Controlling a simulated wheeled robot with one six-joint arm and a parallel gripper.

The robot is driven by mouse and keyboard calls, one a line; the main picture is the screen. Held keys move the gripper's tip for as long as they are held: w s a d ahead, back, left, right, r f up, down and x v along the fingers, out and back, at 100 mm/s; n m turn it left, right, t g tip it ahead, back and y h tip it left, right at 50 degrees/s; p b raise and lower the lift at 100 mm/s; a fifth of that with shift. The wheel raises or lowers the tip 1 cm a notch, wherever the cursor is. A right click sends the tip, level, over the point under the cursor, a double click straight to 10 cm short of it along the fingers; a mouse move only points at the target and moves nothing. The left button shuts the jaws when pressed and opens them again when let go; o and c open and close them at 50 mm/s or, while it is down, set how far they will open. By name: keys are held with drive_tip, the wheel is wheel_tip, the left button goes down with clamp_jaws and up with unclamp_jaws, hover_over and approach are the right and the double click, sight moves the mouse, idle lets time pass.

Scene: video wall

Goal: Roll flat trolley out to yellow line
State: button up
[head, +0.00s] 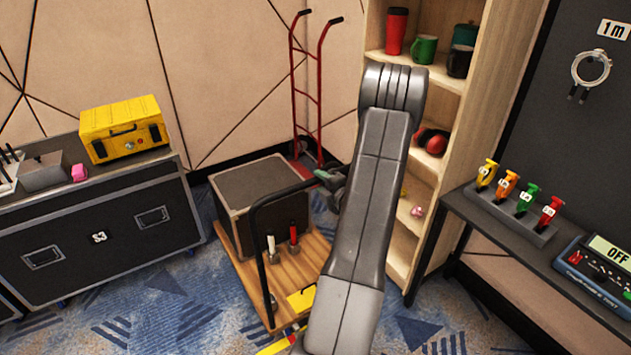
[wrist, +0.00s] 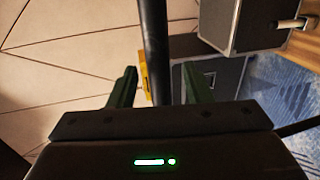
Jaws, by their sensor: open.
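The flat trolley (head: 308,255) has a wooden deck and a black push handle (head: 258,245); it stands on the blue carpet in front of the back wall. A grey case and two hammers stand on its deck. My gripper (head: 331,179) is at the top bar of the handle, partly hidden by my arm. In the wrist view the black bar (wrist: 153,45) runs between the two green fingers (wrist: 158,72), which are open and apart. A yellow strip (head: 278,346) shows at the bottom edge, partly hidden; I cannot tell whether it is the line.
A black flight case (head: 100,235) with a yellow case (head: 125,130) on top stands left. A red hand truck (head: 308,90) leans behind the trolley. A wooden shelf (head: 455,160) and a dark bench (head: 540,255) stand right. Carpet is clear at front left.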

sight(314, 178)
drive_tip(key=v, duration=0.9)
drive_tip(key=shift+b, duration=0.4)
drive_tip(key=p+x, duration=0.1)
drive_tip(key=x, duration=1.2)
drive_tip(key=shift+w+a+p, duration=0.15)
drive_tip(key=shift+w+p, duration=0.05)
drive_tip(key=shift+p, duration=0.2)
drive_tip(key=shift+s, duration=0.15)
drive_tip(key=shift+s, duration=0.1)
